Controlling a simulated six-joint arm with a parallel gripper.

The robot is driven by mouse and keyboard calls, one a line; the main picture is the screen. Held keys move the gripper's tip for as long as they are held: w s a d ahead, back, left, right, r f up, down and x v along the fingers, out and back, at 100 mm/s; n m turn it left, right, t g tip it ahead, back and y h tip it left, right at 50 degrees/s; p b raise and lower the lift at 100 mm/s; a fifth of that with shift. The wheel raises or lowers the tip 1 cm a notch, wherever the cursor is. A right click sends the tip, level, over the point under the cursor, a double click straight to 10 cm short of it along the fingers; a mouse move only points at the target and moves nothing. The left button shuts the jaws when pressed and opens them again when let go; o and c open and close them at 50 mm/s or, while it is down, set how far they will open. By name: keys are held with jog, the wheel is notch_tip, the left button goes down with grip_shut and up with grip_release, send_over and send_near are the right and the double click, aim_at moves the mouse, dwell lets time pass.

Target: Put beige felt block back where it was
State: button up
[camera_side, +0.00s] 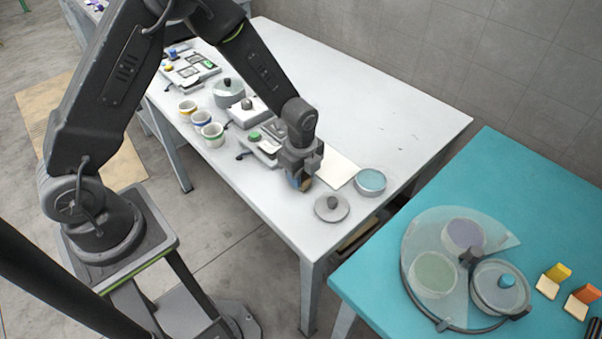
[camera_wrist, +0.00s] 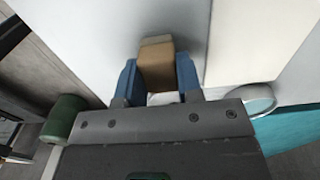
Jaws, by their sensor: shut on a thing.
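My gripper (camera_side: 299,184) is shut on the beige felt block over the white table, left of a pale flat board. In the wrist view, the beige felt block (camera_wrist: 157,65) sits between the two blue fingers of my gripper (camera_wrist: 158,75), its far end sticking out past the fingertips. In the side view the block is mostly hidden by the fingers. I cannot tell whether it touches the table.
A pale board (camera_side: 342,172), a teal-filled dish (camera_side: 370,182) and a knobbed grey lid (camera_side: 332,208) are close by. Cups (camera_side: 200,121) stand leftward. The teal table (camera_side: 510,190) holds a round clear-covered tray (camera_side: 410,235) and yellow and orange blocks. The white table's back is clear.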

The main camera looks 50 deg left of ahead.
jog(key=shift+f, duration=0.1)
jog(key=o, duration=0.9)
jog(key=shift+o, duration=0.2)
notch_tip(320, 180, up, 12)
jog(key=s+a+r+n+t, duration=0.3)
jog(key=s+r+n+t, duration=0.2)
jog(key=s+r+n, duration=1.1)
jog(key=shift+s+r+n+t, duration=0.15)
jog(key=shift+s+n+t, duration=0.15)
jog(key=shift+s+n, duration=1.15)
jog(key=shift+s+m, duration=0.4)
jog(key=shift+m, duration=0.05)
